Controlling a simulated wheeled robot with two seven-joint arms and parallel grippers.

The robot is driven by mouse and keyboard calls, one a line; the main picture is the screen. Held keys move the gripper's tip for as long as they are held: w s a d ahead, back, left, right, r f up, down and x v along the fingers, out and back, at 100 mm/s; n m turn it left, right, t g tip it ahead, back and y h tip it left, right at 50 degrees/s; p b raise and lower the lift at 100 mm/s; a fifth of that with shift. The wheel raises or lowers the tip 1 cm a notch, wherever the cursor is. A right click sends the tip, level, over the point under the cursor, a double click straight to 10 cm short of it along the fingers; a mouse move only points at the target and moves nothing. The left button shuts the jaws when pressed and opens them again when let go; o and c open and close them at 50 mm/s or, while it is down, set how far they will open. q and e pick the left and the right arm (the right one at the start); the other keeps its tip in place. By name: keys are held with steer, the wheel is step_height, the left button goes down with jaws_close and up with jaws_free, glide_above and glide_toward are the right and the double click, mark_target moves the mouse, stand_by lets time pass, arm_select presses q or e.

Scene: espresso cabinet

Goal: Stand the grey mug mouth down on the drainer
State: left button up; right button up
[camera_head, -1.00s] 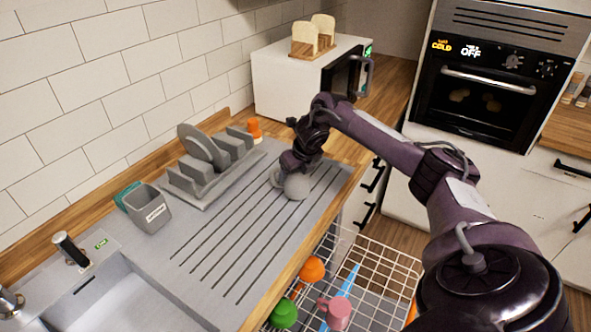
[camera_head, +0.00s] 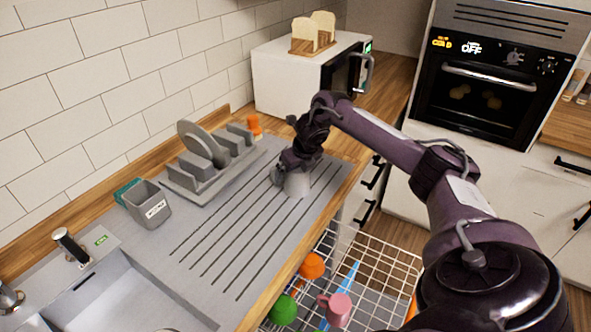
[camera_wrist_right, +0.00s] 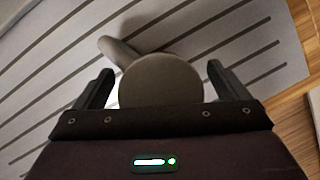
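The grey mug (camera_head: 297,185) stands on the ridged drainer (camera_head: 225,225), below my right gripper. In the right wrist view the mug (camera_wrist_right: 160,82) shows a closed round base facing the camera, so its mouth is down. Its handle (camera_wrist_right: 118,50) points to the upper left there. My right gripper (camera_wrist_right: 160,75) has one finger on each side of the mug, with a narrow gap showing at both sides, so it looks open around it. In the head view the fingers (camera_head: 290,176) are small and partly hidden. My left gripper is not in view.
A grey dish rack (camera_head: 200,185) with a plate and a grey holder (camera_head: 150,205) stand along the wall side. The sink (camera_head: 125,300) is at lower left. An open dishwasher basket (camera_head: 375,265) with coloured mugs lies below the counter edge. The drainer's middle is clear.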

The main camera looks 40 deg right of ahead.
steer(key=b+v, duration=0.1)
steer(key=v, duration=0.6)
steer(key=shift+r+b, duration=0.1)
steer(key=shift+b, duration=0.3)
steer(key=shift+s+r, duration=0.15)
steer(key=shift+r, duration=0.1)
